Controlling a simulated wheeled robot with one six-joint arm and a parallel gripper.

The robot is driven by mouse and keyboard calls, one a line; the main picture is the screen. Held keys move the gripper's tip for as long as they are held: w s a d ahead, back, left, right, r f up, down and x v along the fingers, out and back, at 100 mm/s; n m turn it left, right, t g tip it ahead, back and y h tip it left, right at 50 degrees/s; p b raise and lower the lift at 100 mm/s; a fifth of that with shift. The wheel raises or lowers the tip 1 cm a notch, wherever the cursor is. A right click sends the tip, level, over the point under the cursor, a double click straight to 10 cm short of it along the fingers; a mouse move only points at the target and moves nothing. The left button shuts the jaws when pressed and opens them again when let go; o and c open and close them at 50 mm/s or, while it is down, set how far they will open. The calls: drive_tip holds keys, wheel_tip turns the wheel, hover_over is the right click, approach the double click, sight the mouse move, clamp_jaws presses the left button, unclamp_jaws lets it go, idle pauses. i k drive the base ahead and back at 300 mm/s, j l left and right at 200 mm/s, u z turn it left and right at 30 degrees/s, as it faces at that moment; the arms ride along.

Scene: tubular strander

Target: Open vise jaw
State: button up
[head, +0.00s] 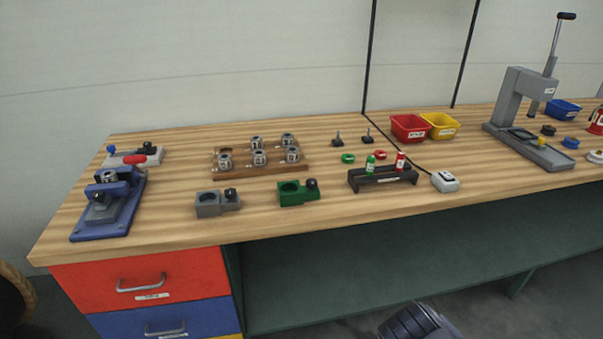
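A blue vise (108,210) stands at the left end of the wooden bench, on a flat blue base. A grey block sits at its front, and a round metal piece (106,178) sits between its upper parts. Whether the jaw grips that piece, and how far it is open, is too small to tell. A red handle (134,160) shows just behind the vise; I cannot tell whether it belongs to the vise. My gripper's fingers are not in view. A dark grey rounded part at the bottom edge seems to be mine, well apart from the vise.
Grey (208,205) and green (291,193) clamp blocks stand right of the vise. Behind them is a wooden tray (232,171) of metal collars. A black rack (384,180), red bin (408,127), yellow bin (440,125) and grey press (512,95) stand further right. Drawers are under the left end.

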sight(103, 193)
drive_tip(key=u, duration=1.5)
